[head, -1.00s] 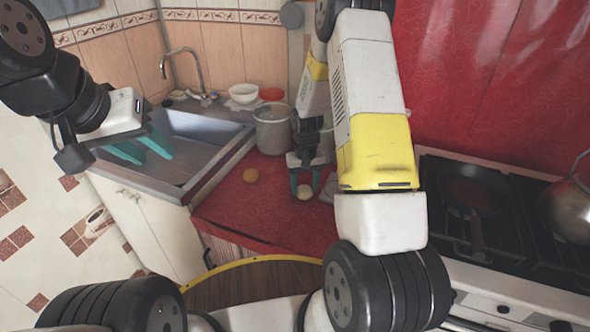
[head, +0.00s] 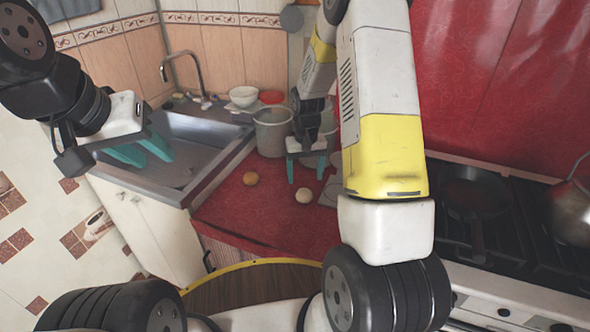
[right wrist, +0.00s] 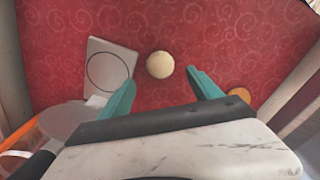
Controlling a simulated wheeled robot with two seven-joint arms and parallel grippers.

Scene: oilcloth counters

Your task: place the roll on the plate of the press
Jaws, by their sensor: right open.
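A pale round roll (head: 304,195) lies on the red counter; it also shows in the right wrist view (right wrist: 160,65). My right gripper (head: 306,174) is open and empty, its teal fingers apart above and behind the roll; they also show in the right wrist view (right wrist: 162,84). The press's light plate (right wrist: 110,66), marked with a dark circle, is left of the roll in that view and bare. In the head view the plate (head: 329,192) is partly hidden by my right arm. My left gripper (head: 155,157) is open and empty over the sink.
An orange-brown ball (head: 250,178) lies left of the roll. A pot (head: 272,132) stands behind, near a white bowl (head: 243,96) and a red bowl (head: 271,96). The sink (head: 190,150) is left, the stove with a pan (head: 474,195) right. The counter's front is clear.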

